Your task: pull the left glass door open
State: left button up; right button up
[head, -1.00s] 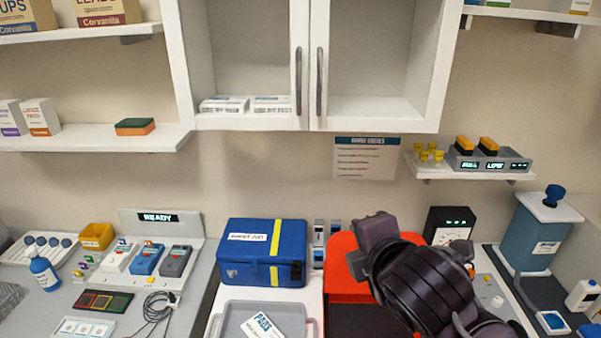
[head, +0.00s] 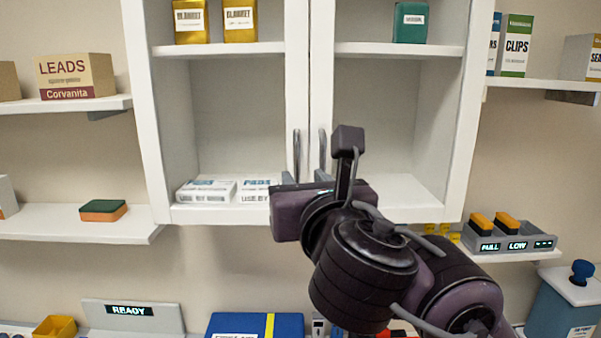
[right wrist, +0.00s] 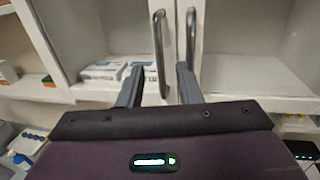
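The left glass door (head: 238,120) of the white wall cabinet is closed. Its grey bar handle (head: 297,155) stands upright at the door's right edge, close to the right door's handle (head: 322,150). My right gripper (right wrist: 159,75) is open and empty in front of the handles. In the right wrist view the left door's handle (right wrist: 160,50) lies between its two fingers, and the right door's handle (right wrist: 191,40) rises above the right fingertip. No contact shows. My left gripper is not in view.
White boxes (head: 207,190) lie inside the cabinet behind the left door. Side shelves hold a green-orange block (head: 103,210) and a grey dock with yellow-topped devices (head: 510,240). A blue case (head: 255,325) stands on the counter below. The space before the left door is clear.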

aim_at(298, 173)
jog(key=w, duration=0.3)
jog(key=shift+w+a+f, duration=0.25)
jog(key=shift+w+a, duration=0.05)
jog(key=shift+a, duration=0.05)
jog(key=shift+w+a, duration=0.1)
jog(key=shift+w, duration=0.55)
jog(key=shift+s, duration=0.3)
jog(key=shift+c, duration=0.4)
grip_shut()
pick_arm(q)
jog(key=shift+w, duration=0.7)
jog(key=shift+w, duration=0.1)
